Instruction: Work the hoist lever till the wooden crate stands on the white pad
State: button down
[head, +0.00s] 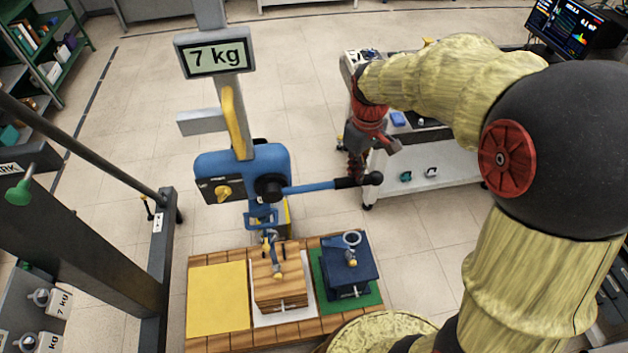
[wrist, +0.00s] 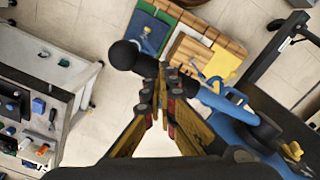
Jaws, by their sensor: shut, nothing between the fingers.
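The wooden crate (head: 280,290) is over the white pad (head: 284,316), whose edges show around it; I cannot tell whether it touches the pad. The hook (head: 269,240) is at the crate's top fitting. The blue hoist (head: 243,172) has its lever (head: 318,187) sticking out to the right, ending in a black grip and knob. My gripper (head: 357,168) is shut and empty beside the lever's black end. In the wrist view, its fingertips (wrist: 168,72) are close to the black grip (wrist: 143,62); contact is unclear. The crate (wrist: 188,50) also shows there.
The hoist display (head: 215,56) reads 7 kg. A bare yellow pad (head: 217,300) lies left of the crate. A dark blue box (head: 346,266) stands on a green pad (head: 375,297) to the right. A white bench (head: 425,170) stands behind my gripper.

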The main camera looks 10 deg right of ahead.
aim_at(356, 183)
jog(key=shift+f, duration=0.15)
jog(key=shift+f+b, duration=1.4)
jog(key=shift+f, duration=0.95)
notch_tip(356, 183, up, 7)
jog(key=p, duration=0.5)
notch_tip(356, 183, up, 10)
jog(key=a+p, duration=0.2)
jog(key=p, duration=0.4)
jog(key=shift+p, duration=0.3)
jog(key=shift+f, duration=0.2)
